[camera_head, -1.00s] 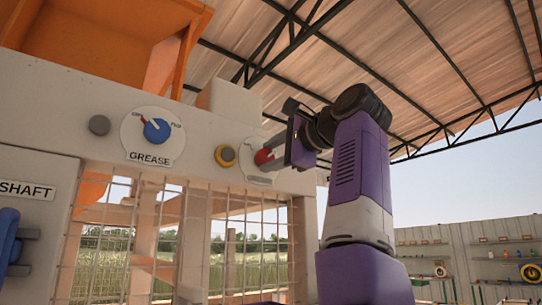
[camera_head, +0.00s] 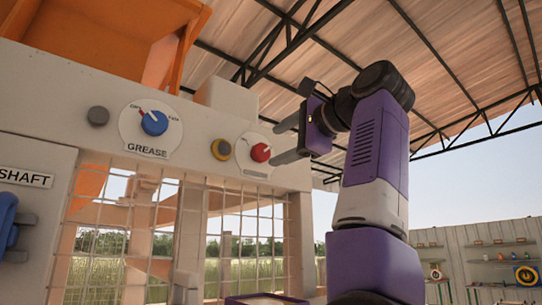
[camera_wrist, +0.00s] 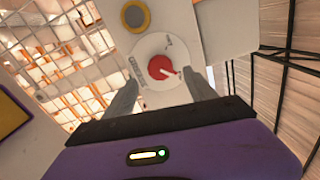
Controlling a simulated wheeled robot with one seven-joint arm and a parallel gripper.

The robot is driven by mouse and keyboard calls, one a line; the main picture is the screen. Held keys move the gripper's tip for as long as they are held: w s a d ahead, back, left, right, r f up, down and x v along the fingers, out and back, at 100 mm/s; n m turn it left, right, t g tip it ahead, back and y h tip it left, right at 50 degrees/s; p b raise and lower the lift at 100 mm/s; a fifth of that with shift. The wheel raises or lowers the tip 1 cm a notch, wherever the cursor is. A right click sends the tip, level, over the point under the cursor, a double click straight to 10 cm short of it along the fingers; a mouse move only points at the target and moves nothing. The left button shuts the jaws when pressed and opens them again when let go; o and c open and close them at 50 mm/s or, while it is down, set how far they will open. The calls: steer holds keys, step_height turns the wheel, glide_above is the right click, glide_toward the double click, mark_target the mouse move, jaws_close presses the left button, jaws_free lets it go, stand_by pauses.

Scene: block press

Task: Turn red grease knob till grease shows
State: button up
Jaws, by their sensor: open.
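The red knob (camera_head: 261,152) sits on a round white dial plate on the pale machine panel. My gripper (camera_head: 280,140) is open and empty, just right of the knob. In the wrist view its two fingers point at the dial, one each side, with their tips short of the knob and apart from it. I see no grease in these views.
A blue knob (camera_head: 154,122) on a dial labelled GREASE is at the left of the panel. A yellow-ringed button (camera_head: 221,149) is close left of the red knob. A grey button (camera_head: 98,116) is farther left. A wire mesh guard (camera_head: 150,230) lies below.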

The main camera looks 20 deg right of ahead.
steer(key=shift+b+v, duration=0.35)
steer(key=shift+v, duration=1)
